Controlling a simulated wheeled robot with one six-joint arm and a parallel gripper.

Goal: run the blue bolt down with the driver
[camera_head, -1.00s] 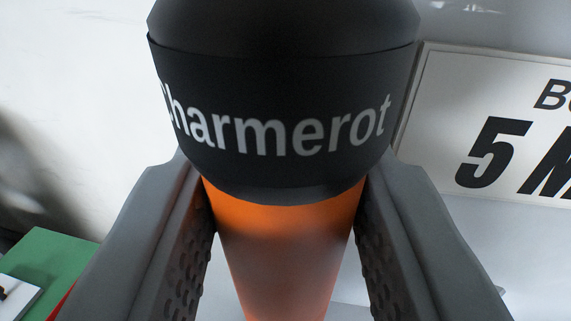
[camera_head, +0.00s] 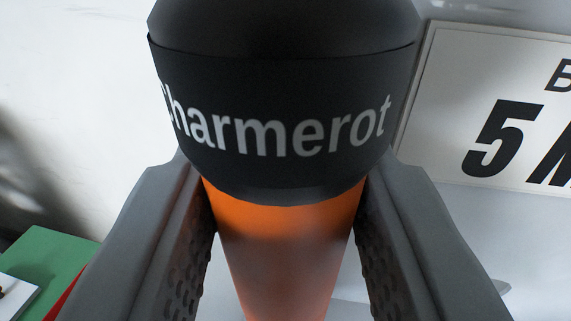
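The driver (camera_head: 285,110) fills the middle of the head camera view. It has a black rounded top with the white word "Charmerot" and an orange body below. My gripper (camera_head: 287,265) is shut on the orange body, with one grey textured finger on each side. The driver's lower end runs out of the bottom of the picture. The blue bolt is not in view.
A white sign (camera_head: 500,105) with black print, "5 M" readable, stands behind on the right. A green item (camera_head: 50,255) with a white piece (camera_head: 15,297) on it and a red edge lies at lower left. A pale wall is at upper left.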

